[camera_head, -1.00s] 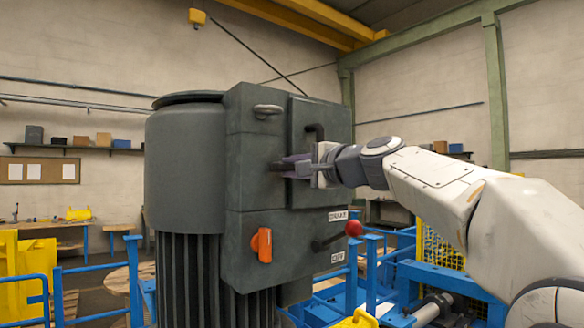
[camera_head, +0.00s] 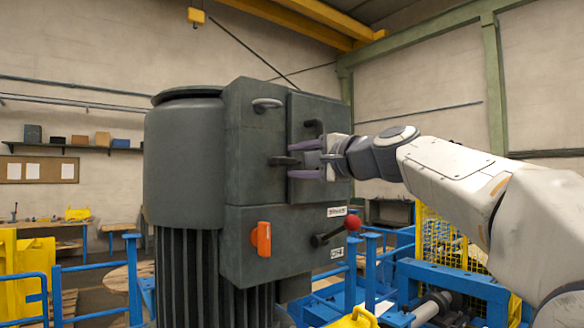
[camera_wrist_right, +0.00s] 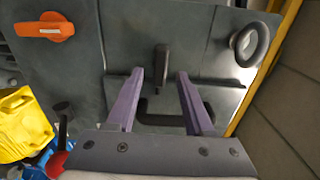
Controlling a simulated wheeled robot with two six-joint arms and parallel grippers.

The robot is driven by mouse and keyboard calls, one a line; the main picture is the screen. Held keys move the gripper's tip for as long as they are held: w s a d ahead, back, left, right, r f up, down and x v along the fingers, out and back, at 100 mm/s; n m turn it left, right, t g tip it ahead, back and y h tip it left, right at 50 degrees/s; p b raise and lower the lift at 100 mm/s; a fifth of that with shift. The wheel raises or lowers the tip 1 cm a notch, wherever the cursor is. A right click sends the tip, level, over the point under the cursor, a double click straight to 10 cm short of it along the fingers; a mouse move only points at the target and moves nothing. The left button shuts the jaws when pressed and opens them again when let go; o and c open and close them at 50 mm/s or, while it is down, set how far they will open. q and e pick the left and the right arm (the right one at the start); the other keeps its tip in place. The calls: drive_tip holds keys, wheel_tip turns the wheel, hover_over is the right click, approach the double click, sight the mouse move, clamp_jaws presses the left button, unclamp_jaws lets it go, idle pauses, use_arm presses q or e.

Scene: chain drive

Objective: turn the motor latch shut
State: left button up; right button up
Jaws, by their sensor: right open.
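The motor latch (camera_head: 283,161) is a small dark bar on the grey motor housing (camera_head: 250,150). It lies level in the head view, at the left edge of the housing's door (camera_head: 335,190). My right gripper (camera_head: 291,161) is open, with its purple fingers apart above and below the latch's line. In the right wrist view the latch (camera_wrist_right: 161,65) shows between the two spread fingertips of my right gripper (camera_wrist_right: 160,73), with gaps on both sides. I see no contact, but the depth is hard to judge. My left gripper is not in view.
A dark door handle (camera_head: 314,127) sits above the fingers. Below are an orange knob (camera_head: 262,239) and a red-balled lever (camera_head: 351,222). A grey ring (camera_head: 266,104) sticks out at the top. Blue rails (camera_head: 370,270) stand low at the right.

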drive_tip(key=b+v, duration=0.3)
drive_tip(key=v, duration=0.5)
drive_tip(key=s+a+f+n+g+h+b, duration=0.1)
drive_tip(key=s+a+f+n+g, duration=0.25)
drive_tip(key=f, duration=0.85)
drive_tip(key=s+a+f+n+g+h, duration=0.1)
drive_tip(key=s+a+f+n+g, duration=0.2)
drive_tip(key=f, duration=0.8)
drive_tip(key=s+a+f+n+g+h+b, duration=0.1)
drive_tip(key=s+a+f+n+g, duration=0.25)
drive_tip(key=f, duration=0.85)
drive_tip(key=s+d+f+n+g+h, duration=0.2)
drive_tip(key=s+d+f+n+h, duration=0.1)
drive_tip(key=s+f, duration=0.7)
drive_tip(key=s+d+f+n+g+h+b, duration=0.1)
drive_tip(key=s+d+f+n+g+h, duration=0.1)
drive_tip(key=s+f, duration=0.8)
wheel_tip(320, 180, down, 2)
drive_tip(key=d+n+h, duration=0.1)
drive_tip(key=d+n, duration=0.1)
drive_tip(key=n, duration=0.1)
drive_tip(key=shift+s+g+h, duration=0.3)
drive_tip(key=shift+s, duration=0.05)
drive_tip(key=shift+d, duration=0.15)
